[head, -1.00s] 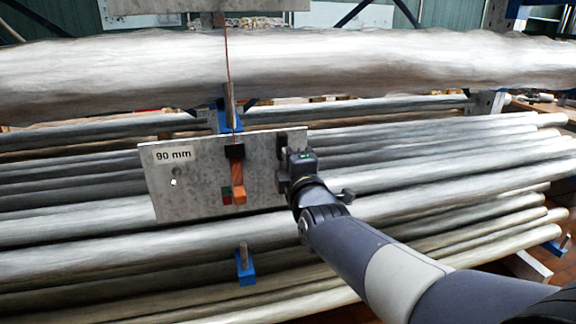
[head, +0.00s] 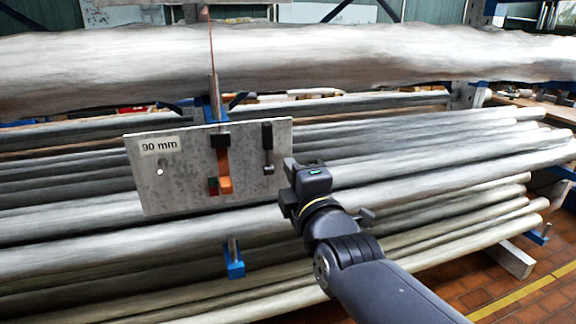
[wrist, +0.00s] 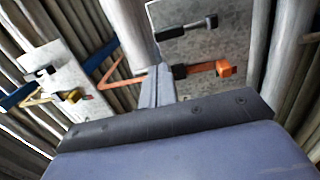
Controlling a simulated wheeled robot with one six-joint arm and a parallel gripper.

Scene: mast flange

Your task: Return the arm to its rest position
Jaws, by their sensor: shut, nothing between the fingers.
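My gripper (head: 290,190) is to the right of and in front of the grey metal plate (head: 185,194) marked "90 mm" in the head view. It is apart from the plate's parts. In the wrist view its fingers (wrist: 157,84) are together with nothing between them. My arm reaches up from the lower right of the head view.
The plate carries an orange-handled part (head: 224,172) and a dark handle (head: 267,150). A rack of long grey pipes (head: 400,185) lies behind, with a thick wrapped pipe (head: 300,58) above. Tiled floor (head: 520,290) shows at lower right.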

